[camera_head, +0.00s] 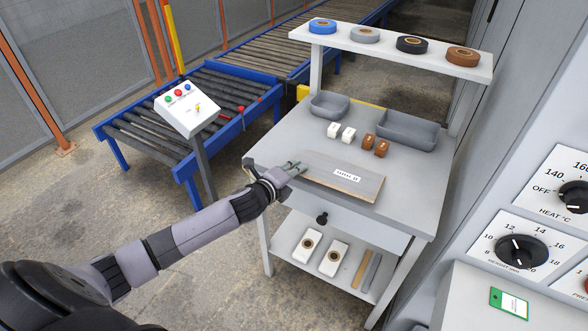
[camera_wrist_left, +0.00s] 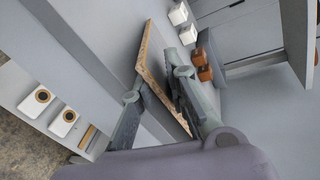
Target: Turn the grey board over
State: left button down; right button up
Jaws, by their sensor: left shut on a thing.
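The grey board (camera_head: 342,180) lies on the workbench top (camera_head: 262,150) near its front edge, with a white label on its upper face. My left gripper (camera_head: 297,169) is at the board's left end. In the left wrist view the board (camera_wrist_left: 152,62) shows edge-on with a brown, speckled edge. It lies between the two fingers of my left gripper (camera_wrist_left: 158,100), which is shut on it. Part of the board is hidden behind a finger there. My right gripper is in neither view.
Behind the board stand white blocks (camera_head: 341,132), brown blocks (camera_head: 375,145) and two grey bins (camera_head: 407,132). A raised shelf (camera_head: 390,50) holds several tape rolls. A control box (camera_head: 187,108) stands left of the bench. The bench top right of the board is clear.

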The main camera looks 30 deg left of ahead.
pick_arm(q)
jog(key=shift+s+f, duration=0.15)
jog(key=shift+f, duration=0.25)
jog(key=c, duration=1.9)
grip_release()
jog(key=shift+o, duration=1.2)
jog(key=shift+w+d+r, duration=0.1)
jog(key=shift+w, duration=0.15)
jog(key=shift+o, duration=0.9)
jog(key=shift+r, duration=0.15)
jog(key=shift+c, duration=0.8)
